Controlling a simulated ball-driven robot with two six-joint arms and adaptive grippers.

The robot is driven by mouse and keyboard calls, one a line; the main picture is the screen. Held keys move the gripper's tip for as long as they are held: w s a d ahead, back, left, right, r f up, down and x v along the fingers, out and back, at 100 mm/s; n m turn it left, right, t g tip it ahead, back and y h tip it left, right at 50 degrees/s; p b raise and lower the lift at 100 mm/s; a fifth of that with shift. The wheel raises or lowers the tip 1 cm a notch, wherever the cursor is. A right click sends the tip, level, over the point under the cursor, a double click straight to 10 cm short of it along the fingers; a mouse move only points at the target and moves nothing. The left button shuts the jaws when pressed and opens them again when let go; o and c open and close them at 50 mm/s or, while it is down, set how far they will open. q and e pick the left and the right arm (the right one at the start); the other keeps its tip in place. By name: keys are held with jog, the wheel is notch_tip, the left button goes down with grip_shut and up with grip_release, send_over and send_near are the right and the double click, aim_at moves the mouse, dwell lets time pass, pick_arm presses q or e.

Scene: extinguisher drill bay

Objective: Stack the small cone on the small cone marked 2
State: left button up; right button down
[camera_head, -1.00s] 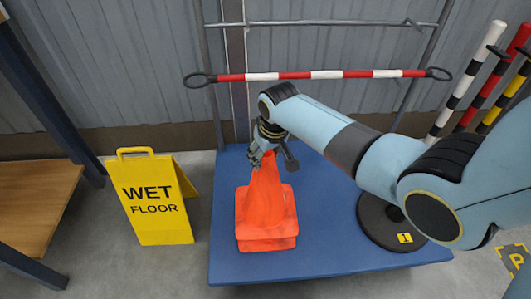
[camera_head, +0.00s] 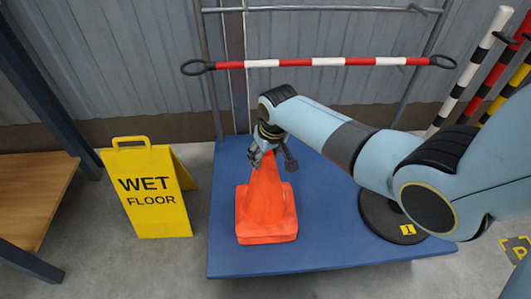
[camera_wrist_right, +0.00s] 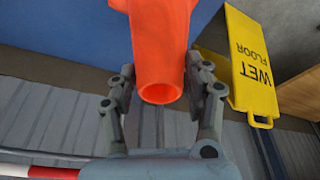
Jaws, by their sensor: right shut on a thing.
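An orange cone (camera_head: 265,195) stands upright on the blue platform. Its base looks like a thick square block, and a second cone under it is almost wholly hidden, so I cannot make out a number 2. My right gripper (camera_head: 266,155) is shut on the cone near its tip, reaching from above. In the right wrist view the fingers (camera_wrist_right: 162,100) sit on either side of the cone's narrow end (camera_wrist_right: 160,40), with its open top hole showing. My left gripper is not in view.
A yellow wet floor sign (camera_head: 155,195) stands left of the blue platform (camera_head: 310,255). A black round base (camera_head: 385,222) tagged 1 is at the platform's right, partly behind my arm. A red-and-white bar (camera_head: 320,62) crosses behind. Striped poles (camera_head: 468,75) stand at the right.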

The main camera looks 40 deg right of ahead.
jog(key=shift+f+b, duration=0.95)
jog(key=shift+f, duration=0.6)
jog(key=shift+c, duration=2.4)
grip_release()
jog(key=shift+r, duration=0.1)
jog(key=v, duration=1.2)
jog(key=s+f+g+p, duration=0.1)
jog(key=s+f, duration=0.8)
jog(key=s, duration=0.6)
jog(key=s+f+n+p, duration=0.1)
jog(key=s+f, duration=0.9)
jog(key=s, duration=0.6)
jog(key=s+f+g+p, duration=0.1)
jog(key=s+f, duration=0.9)
jog(key=s, duration=0.5)
jog(key=shift+s+d+f+g, duration=0.2)
jog(key=shift+d+g, duration=0.1)
jog(key=shift+d, duration=0.05)
jog(key=shift+h, duration=0.3)
